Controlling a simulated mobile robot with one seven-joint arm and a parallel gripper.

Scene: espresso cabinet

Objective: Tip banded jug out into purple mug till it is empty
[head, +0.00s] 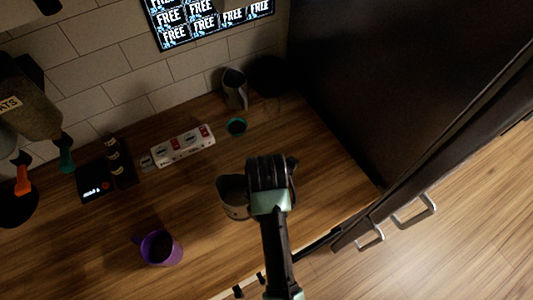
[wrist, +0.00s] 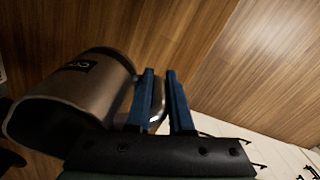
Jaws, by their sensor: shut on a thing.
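The metal jug, which I take for the banded jug (head: 236,205), is at the middle of the counter, left of my gripper (head: 266,192). In the wrist view the jug (wrist: 105,85) is grey with a dark label, and its wide mouth faces the lower left. My gripper (wrist: 160,82) has its blue fingers either side of the jug's handle, shut on it. I cannot tell whether the jug is clear of the counter, nor what is inside. The purple mug (head: 176,253) stands upright at the front left, apart from the jug, with a dark inside.
A power strip (head: 182,147) and a black scale (head: 97,186) lie left. A dark cabinet (head: 350,90) bounds the right. Counter between jug and mug is clear.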

